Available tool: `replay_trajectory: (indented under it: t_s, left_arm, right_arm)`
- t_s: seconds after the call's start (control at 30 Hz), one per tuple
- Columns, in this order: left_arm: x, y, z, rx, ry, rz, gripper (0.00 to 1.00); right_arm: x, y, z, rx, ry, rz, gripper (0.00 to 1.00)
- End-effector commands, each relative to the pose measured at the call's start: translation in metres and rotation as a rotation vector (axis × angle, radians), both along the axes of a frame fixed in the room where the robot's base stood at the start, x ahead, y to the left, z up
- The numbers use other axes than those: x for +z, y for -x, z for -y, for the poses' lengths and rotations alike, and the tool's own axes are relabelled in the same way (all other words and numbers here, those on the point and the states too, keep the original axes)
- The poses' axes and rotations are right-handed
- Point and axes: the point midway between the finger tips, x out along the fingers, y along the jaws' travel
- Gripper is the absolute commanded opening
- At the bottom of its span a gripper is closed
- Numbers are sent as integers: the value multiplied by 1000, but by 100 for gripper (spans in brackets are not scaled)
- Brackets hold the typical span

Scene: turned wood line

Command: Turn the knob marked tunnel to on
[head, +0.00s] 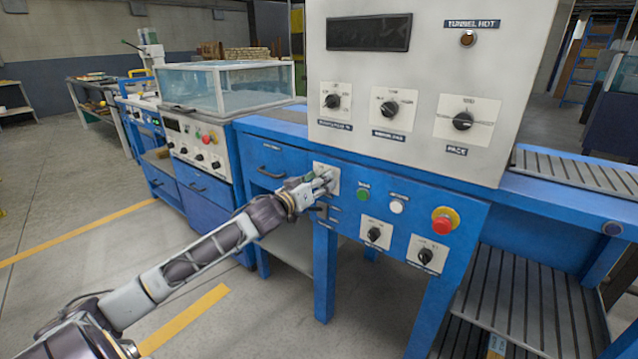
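The machine's blue front panel (349,215) carries several black knobs on pale plates. My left gripper (327,184) is at the leftmost plate (320,168) of this panel, with its fingertips against or just in front of it. Any knob on that plate is hidden by the fingers, and I cannot tell whether they are closed on one. Two lower knobs, one in the middle (374,234) and one on the right (426,256), stand clear of the gripper. Their labels are too small to read, so I cannot tell which knob is marked tunnel. My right gripper is out of view.
A green button (363,194), a white button (397,206) and a red emergency stop (444,220) sit right of the gripper. The white upper cabinet (440,60) overhangs the panel, with three knobs and a dark lamp (467,38) labelled "TUNNEL HOT". Floor at left is clear.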

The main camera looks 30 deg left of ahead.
Motion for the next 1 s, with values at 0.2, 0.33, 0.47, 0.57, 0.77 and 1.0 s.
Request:
replay_trajectory:
  t_s: [0.2, 0.33, 0.47, 0.57, 0.77, 1.0]
  left_arm:
    - [0, 0, 0, 0, 0, 0, 53]
    - [0, 0, 0, 0, 0, 0, 39]
    - [0, 0, 0, 0, 0, 0, 22]
    - [0, 0, 0, 0, 0, 0, 9]
    - [0, 0, 0, 0, -3, 0, 7]
    - [0, 0, 0, 0, -27, 1, 7]
  right_arm:
    - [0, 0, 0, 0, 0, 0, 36]
    - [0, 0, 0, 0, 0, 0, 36]
    - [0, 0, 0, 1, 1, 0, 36]
    - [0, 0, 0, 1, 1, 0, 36]
    - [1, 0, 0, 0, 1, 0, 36]
    - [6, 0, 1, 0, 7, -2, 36]
